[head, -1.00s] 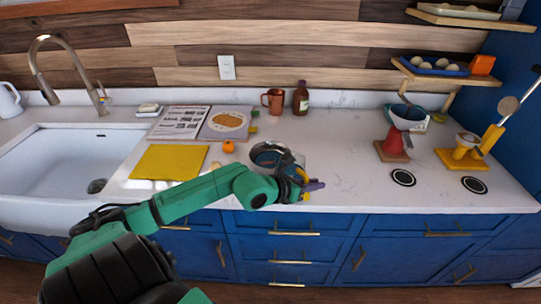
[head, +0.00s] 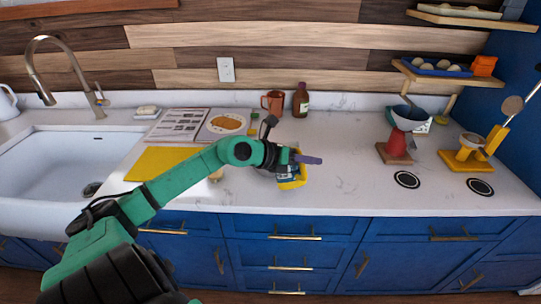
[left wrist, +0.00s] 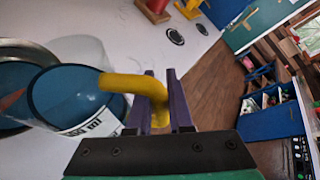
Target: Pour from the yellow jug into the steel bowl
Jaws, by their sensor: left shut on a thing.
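The yellow jug (head: 293,183) is by the front of the counter, just under my left gripper (head: 307,160). In the left wrist view its clear, blue-looking body (left wrist: 68,98) and thick yellow handle (left wrist: 125,84) show. My left gripper's purple fingers (left wrist: 160,98) are shut on that handle. The steel bowl is mostly hidden behind my left arm in the head view. In the left wrist view its rim (left wrist: 28,46) shows at the left edge, beside and partly behind the jug. I cannot tell the jug's exact tilt or whether it touches the bowl. My right gripper is not in view.
A copper mug (head: 272,102) and brown bottle (head: 300,100) stand at the back. An open book (head: 180,124) and yellow cloth (head: 155,163) lie left, near the sink (head: 50,165). A red appliance (head: 398,143) stands right. The counter between jug and appliance is clear.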

